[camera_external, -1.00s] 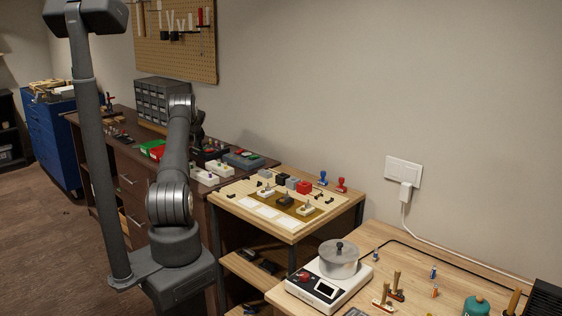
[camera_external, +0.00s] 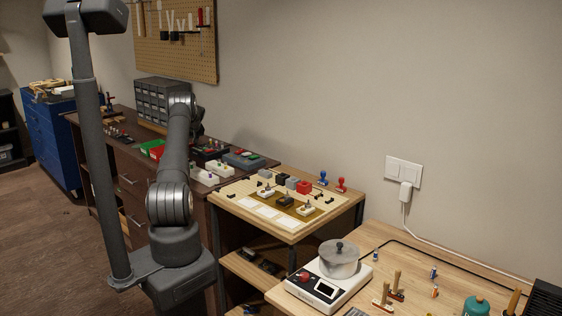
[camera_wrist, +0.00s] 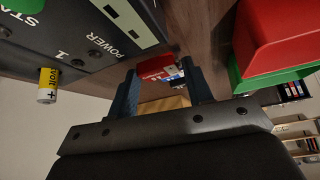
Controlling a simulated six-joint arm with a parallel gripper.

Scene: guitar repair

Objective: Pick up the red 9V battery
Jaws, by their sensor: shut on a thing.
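In the wrist view, a red 9V battery (camera_wrist: 154,67) with a blue and white label sits between the two dark blue fingers of my gripper (camera_wrist: 162,74). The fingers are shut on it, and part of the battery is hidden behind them. Whether it is clear of the bench I cannot tell. In the external view my gripper is mostly hidden behind my arm, over the dark bench (camera_external: 122,167), and the battery cannot be made out there.
In the wrist view, a dark device (camera_wrist: 88,35) marked POWER with a yellow battery (camera_wrist: 47,86) is at left. A red bin (camera_wrist: 283,35) and a green bin (camera_wrist: 275,82) are close on the right. A grey drawer cabinet (camera_external: 160,98) stands at the back of the bench.

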